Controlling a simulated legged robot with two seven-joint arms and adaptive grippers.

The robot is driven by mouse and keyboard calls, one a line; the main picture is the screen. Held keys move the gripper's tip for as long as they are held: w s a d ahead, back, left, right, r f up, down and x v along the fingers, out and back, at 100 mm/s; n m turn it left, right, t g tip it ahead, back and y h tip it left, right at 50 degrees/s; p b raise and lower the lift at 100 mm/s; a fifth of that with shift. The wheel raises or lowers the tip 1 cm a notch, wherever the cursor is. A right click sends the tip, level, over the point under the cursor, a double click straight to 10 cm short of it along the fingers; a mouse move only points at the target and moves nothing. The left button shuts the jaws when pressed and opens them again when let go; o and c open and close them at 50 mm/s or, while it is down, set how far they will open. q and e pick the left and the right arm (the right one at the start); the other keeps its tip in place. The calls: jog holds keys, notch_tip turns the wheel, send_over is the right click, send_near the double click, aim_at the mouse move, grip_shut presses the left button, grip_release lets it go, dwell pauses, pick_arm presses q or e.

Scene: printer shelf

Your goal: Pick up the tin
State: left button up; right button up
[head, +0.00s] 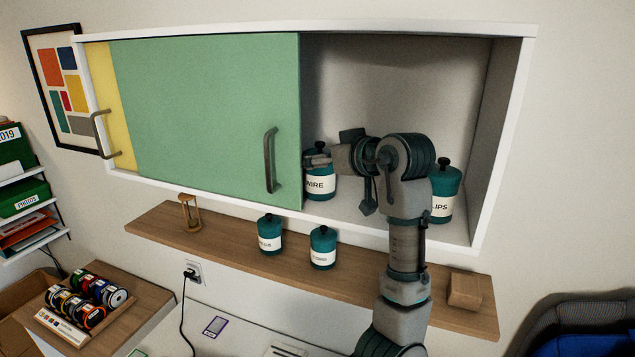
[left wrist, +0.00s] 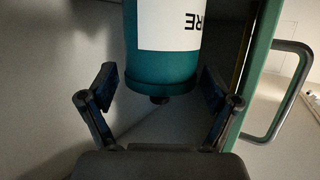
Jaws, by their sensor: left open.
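A teal lidded tin labelled WIRE (head: 321,185) stands in the open right part of the wall cabinet, close to the green door's edge. In the left wrist view this tin (left wrist: 163,62) appears upside down, its lid and knob toward the gripper. My left gripper (head: 327,160) reaches into the cabinet at the tin's upper part. Its fingers are open, one on each side of the tin near the lid, with a visible gap on both sides. In the head view the gripper partly hides the tin. My right gripper is out of view.
A second teal tin (head: 446,186) stands further right in the cabinet (head: 533,90), partly behind my arm. The green sliding door (head: 205,110) with its handle covers the left. Below, a wooden shelf (head: 225,237) holds an hourglass (head: 190,213), two teal tins (head: 269,235) and a wooden block (head: 465,290).

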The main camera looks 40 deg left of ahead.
pick_arm(q)
jog(key=shift+a, duration=0.4)
jog(key=shift+w+a+f+p, duration=0.1)
jog(key=shift+a+p, duration=0.25)
jog(key=shift+p, duration=0.25)
jog(key=shift+w+a+f, duration=0.35)
jog(key=shift+w+a, duration=0.05)
jog(key=shift+a, duration=0.2)
jog(key=shift+w+f, duration=0.1)
jog(key=shift+w, duration=0.05)
jog(key=shift+a, duration=0.2)
jog(key=shift+a+f, duration=0.1)
jog(key=shift+a, duration=0.25)
jog(key=c, duration=1.5)
jog(key=shift+c, duration=0.2)
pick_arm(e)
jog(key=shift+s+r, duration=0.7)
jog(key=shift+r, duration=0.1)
